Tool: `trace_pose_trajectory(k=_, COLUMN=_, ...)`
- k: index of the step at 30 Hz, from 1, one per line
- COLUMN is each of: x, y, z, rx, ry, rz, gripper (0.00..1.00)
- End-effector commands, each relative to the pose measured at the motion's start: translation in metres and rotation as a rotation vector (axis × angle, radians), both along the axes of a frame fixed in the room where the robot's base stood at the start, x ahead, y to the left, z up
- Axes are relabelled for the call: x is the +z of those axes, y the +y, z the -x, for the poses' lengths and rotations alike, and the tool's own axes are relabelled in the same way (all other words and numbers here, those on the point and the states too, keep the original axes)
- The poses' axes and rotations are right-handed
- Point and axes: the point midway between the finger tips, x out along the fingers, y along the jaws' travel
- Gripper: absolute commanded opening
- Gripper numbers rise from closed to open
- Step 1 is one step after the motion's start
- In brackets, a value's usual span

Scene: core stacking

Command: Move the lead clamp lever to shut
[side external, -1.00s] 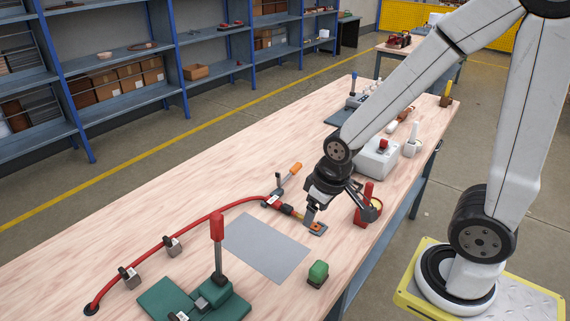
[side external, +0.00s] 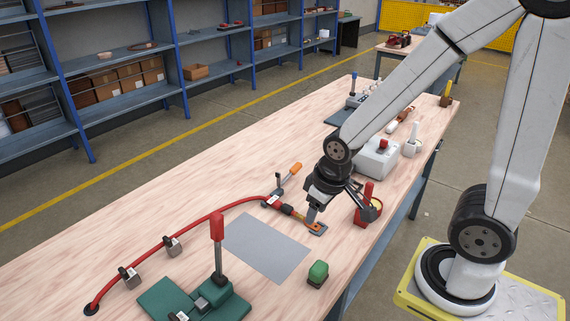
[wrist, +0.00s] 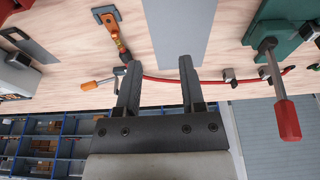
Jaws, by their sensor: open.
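The lead clamp lever (side external: 290,175) has an orange grip and stands tilted up beside the clamp near the end of the red lead (side external: 200,228). In the wrist view the lever (wrist: 92,85) lies at the left, its orange end pointing left. The lead's orange end lug (side external: 314,227) is at a small grey block on the table. My gripper (side external: 311,218) is above this lug, to the right of and apart from the lever. In the wrist view my gripper (wrist: 158,66) has its fingers spread with nothing between them.
A grey sheet (side external: 265,247) lies in the middle. A green fixture with a red-handled lever (side external: 217,228) stands at the front left. A green block (side external: 317,273) and a red-handled item (side external: 366,200) sit near the table edge. The table's far left is clear.

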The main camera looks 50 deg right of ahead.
Motion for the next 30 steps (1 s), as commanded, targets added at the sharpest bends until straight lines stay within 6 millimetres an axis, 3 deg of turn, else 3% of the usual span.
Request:
trace_pose_trajectory(k=1, x=0.001, y=0.0, z=0.0, rx=0.0, ry=-0.001, rz=0.0, gripper=0.32)
trace_pose_trajectory(k=4, x=0.005, y=0.0, z=-0.001, rx=0.0, ry=-0.003, rz=0.0, gripper=0.0)
trace_pose_trajectory(k=19, x=0.051, y=0.0, z=-0.001, rx=0.0, ry=-0.005, rz=0.0, gripper=0.0)
trace_pose_trajectory(k=30, x=0.042, y=-0.003, z=-0.001, rx=-0.221, ry=0.058, rz=-0.139, gripper=0.0)
